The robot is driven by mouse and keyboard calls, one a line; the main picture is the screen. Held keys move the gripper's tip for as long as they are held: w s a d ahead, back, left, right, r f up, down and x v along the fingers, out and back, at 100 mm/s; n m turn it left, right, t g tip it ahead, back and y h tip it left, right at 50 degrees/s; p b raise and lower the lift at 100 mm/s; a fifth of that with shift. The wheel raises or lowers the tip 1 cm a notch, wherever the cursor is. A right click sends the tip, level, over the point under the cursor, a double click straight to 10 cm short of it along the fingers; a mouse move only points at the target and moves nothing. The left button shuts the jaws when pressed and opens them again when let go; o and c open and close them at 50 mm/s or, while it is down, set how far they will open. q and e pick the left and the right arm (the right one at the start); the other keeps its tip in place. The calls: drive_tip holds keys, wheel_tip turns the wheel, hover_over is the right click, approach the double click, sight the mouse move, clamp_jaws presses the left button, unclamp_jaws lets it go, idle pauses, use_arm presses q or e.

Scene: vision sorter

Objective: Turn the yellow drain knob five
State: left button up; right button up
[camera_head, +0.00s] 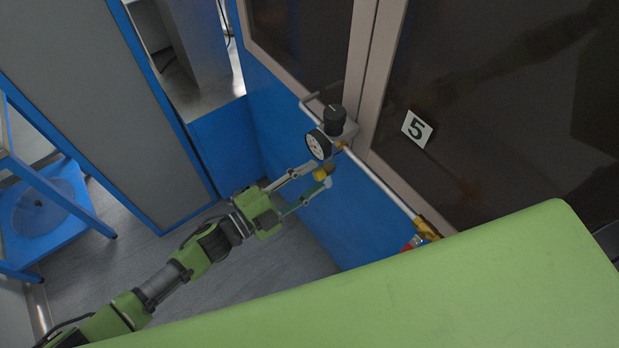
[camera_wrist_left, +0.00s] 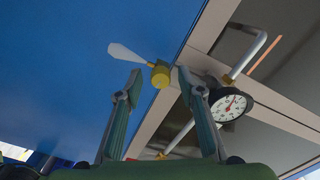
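The yellow drain knob (camera_head: 322,174) hangs below a round white gauge (camera_head: 318,145) and a black knob (camera_head: 335,118) on the blue cabinet front. A sign with the number 5 (camera_head: 416,129) is on the dark panel to its right. My left gripper (camera_head: 319,174) reaches it from the left with its fingers apart. In the left wrist view, the yellow knob (camera_wrist_left: 160,75) shows between the two spread fingertips (camera_wrist_left: 160,72), with small gaps on both sides. I cannot tell whether the tips reach past it. My right gripper is not in view.
A pale pipe runs from the gauge along the cabinet edge to a brass fitting (camera_head: 426,229) with a red part. The gauge (camera_wrist_left: 229,107) is close to the right finger in the wrist view. A blue-framed stand (camera_head: 60,205) is at left; floor below the arm is clear.

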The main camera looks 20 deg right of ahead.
use_arm(q)
drive_tip(key=v, duration=1.2)
idle(0.3)
drive_tip(key=w+a+f+n+t+y, duration=0.2)
drive_tip(key=w+a+f+n+y, duration=0.15)
drive_tip(key=f, duration=0.35)
drive_tip(key=w+a+f+n+t+y, duration=0.25)
drive_tip(key=w+a+f+n, duration=0.2)
drive_tip(key=f, duration=0.25)
drive_tip(key=s+a+f+n+g+y, duration=0.1)
drive_tip(key=s+a+f+n+y, duration=0.3)
drive_tip(key=f, duration=0.4)
drive_tip(key=s+a+f+n+y, duration=0.2)
drive_tip(key=a+f+n+y, duration=0.1)
drive_tip(key=a+f, duration=0.4)
drive_tip(key=s+a+f+n+g+y, duration=0.3)
drive_tip(key=s+a+f+n+g, duration=0.15)
drive_tip(key=s+f, duration=0.85)
drive_tip(key=s+f+n+g, duration=0.2)
drive_tip(key=s, duration=0.9)
drive_tip(key=s+a+f+n+g+y, duration=0.1)
drive_tip(key=s+f+n+g, duration=0.1)
drive_tip(key=s, duration=0.9)
drive_tip(key=shift+a+f, duration=0.15)
drive_tip(key=shift+f, duration=0.45)
